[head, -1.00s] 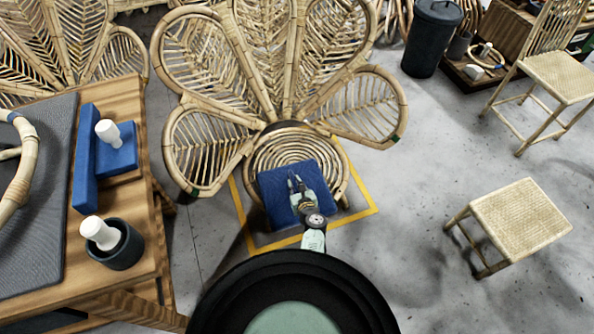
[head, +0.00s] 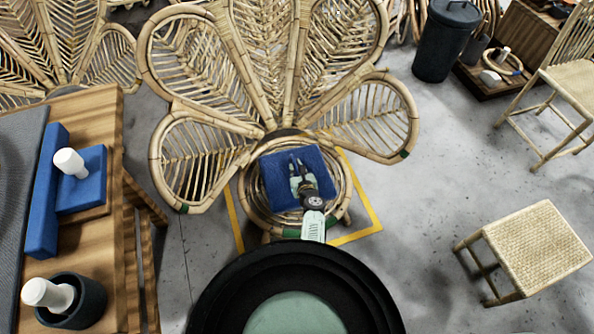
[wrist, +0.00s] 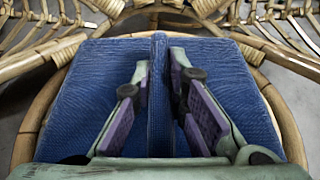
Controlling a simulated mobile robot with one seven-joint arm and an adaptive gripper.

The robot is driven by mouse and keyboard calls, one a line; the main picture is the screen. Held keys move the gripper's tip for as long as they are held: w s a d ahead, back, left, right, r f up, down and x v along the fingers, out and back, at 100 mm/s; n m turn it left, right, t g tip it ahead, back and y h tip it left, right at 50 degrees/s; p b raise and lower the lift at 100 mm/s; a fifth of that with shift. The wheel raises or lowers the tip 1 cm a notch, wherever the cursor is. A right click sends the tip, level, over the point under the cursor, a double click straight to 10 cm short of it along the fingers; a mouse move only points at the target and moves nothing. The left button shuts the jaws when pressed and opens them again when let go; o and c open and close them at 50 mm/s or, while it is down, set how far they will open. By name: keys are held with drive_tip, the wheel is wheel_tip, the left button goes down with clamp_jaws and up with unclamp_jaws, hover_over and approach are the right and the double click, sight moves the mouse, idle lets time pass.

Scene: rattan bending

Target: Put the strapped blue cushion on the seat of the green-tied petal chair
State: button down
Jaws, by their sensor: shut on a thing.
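The petal chair (head: 265,100) with green ties (head: 404,153) stands ahead of me, its round seat (head: 262,215) facing up. The strapped blue cushion (head: 275,190) is over that seat, covering most of it. In the wrist view the cushion (wrist: 85,100) lies inside the rattan seat ring (wrist: 285,115). My gripper (head: 297,170) is above the cushion, its fingers on both sides of the raised blue strap (wrist: 159,100). In the wrist view my gripper (wrist: 160,62) is shut on this strap. The cushion's underside is hidden, so I cannot tell whether it touches the seat.
A wooden workbench (head: 100,240) on the left holds blue blocks, white-handled tools and a dark cup (head: 75,305). A woven stool (head: 535,245) stands at the right. A dark bin (head: 445,40) is behind. Yellow floor tape (head: 365,190) surrounds the chair.

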drive_tip(key=shift+f+b, duration=1.2)
drive_tip(key=shift+f, duration=0.35)
drive_tip(key=c, duration=1.6)
unclamp_jaws()
drive_tip(key=shift+r, duration=0.15)
